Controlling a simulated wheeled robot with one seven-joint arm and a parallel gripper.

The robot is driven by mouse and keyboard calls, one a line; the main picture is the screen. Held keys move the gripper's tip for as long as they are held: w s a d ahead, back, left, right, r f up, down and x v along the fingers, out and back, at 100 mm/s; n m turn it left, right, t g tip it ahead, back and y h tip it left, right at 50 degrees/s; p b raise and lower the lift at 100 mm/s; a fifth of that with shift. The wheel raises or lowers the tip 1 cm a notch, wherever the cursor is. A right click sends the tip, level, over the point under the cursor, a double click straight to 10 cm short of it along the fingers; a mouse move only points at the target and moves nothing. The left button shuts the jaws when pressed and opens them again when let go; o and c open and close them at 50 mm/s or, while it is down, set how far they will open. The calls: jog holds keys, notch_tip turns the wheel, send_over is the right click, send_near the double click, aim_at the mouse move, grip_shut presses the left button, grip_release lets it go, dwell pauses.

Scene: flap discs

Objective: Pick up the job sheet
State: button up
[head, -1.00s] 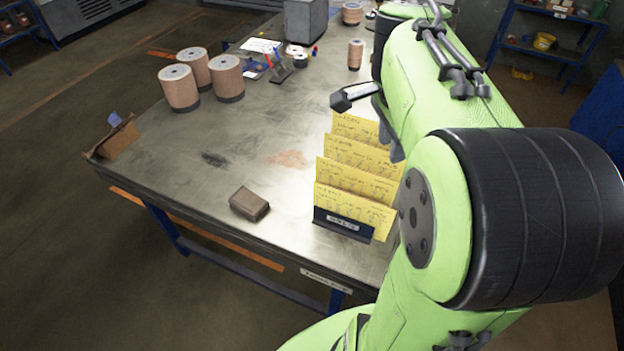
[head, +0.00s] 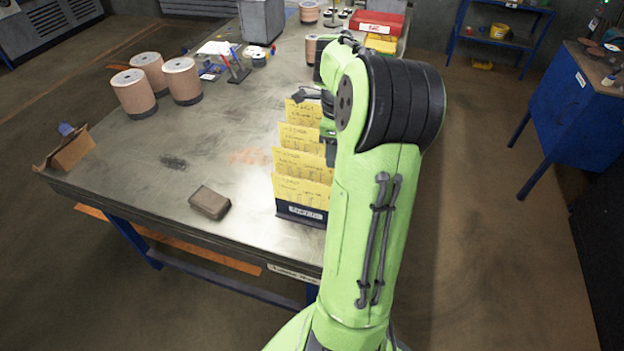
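Several yellow job sheets with handwriting stand in stepped rows in a dark rack (head: 301,213) with a white label, near the table's front right. The front sheet (head: 300,190) and the ones behind it lean upright, and their right edges are partly covered by my arm. My gripper (head: 318,110) is mostly hidden behind my green arm. Dark parts of it show beside the back sheet (head: 303,112) and along the right side of the rows. I cannot tell whether it touches a sheet or how far its fingers are apart.
The metal table (head: 130,185) has a brown block (head: 210,202) left of the rack. An open cardboard box (head: 72,150) sits at the left edge. A red case (head: 377,24) is at the back.

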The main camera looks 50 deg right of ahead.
jog(key=f, duration=0.5)
jog(key=shift+w+d+f+b, duration=0.1)
jog(key=shift+d+b, duration=0.2)
jog(key=shift+b, duration=0.05)
jog(key=shift+c, duration=0.5)
grip_shut()
notch_tip(320, 180, up, 18)
jog(key=p, duration=0.5)
jog(key=shift+p, duration=0.3)
